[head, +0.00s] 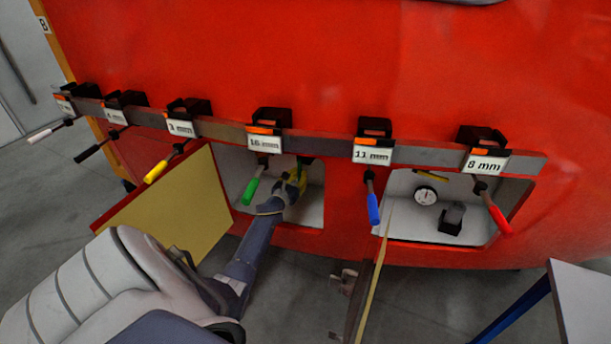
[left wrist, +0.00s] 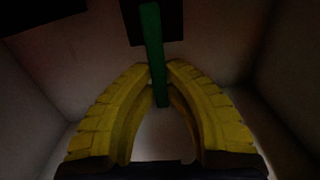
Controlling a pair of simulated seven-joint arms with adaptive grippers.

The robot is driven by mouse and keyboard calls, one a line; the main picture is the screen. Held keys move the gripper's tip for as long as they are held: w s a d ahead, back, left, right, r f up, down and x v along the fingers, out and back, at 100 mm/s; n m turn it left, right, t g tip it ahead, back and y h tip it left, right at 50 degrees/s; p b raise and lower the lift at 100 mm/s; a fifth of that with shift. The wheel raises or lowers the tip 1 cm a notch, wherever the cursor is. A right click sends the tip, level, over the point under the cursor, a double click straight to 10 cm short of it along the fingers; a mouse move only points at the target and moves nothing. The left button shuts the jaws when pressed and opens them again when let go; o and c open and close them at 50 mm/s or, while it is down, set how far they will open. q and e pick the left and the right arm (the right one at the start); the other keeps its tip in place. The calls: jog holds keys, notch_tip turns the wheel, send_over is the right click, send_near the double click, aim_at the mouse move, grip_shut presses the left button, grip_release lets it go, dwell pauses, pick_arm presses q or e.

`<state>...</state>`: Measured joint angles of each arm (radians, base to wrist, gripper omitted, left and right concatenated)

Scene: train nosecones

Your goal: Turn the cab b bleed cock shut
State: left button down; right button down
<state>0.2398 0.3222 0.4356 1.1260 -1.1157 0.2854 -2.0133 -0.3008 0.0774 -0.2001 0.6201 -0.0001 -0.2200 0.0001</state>
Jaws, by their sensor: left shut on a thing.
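My left gripper (head: 297,180) reaches into the open left compartment (head: 312,213) in the red nosecone. In the left wrist view, its yellow fingers (left wrist: 168,72) are closed around a narrow green bar, the bleed cock handle (left wrist: 151,35). The handle hangs nearly upright in that view, with its lower end between the fingers. A black block sits behind its upper part. In the head view the handle is mostly hidden by my gripper and the rail. A letter B plate (head: 44,25) is at the upper left. My right gripper is not in view.
A rail (head: 220,131) with labelled hanging tools crosses the front. The green-handled tool (head: 251,190) hangs close beside my left arm. A yellow door (head: 170,208) stands open at left. The right compartment holds a gauge (head: 425,195); another door (head: 371,285) stands edge-on.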

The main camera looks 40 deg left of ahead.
pick_arm(q)
jog(key=c, duration=1.4)
grip_release()
jog(key=v, duration=1.2)
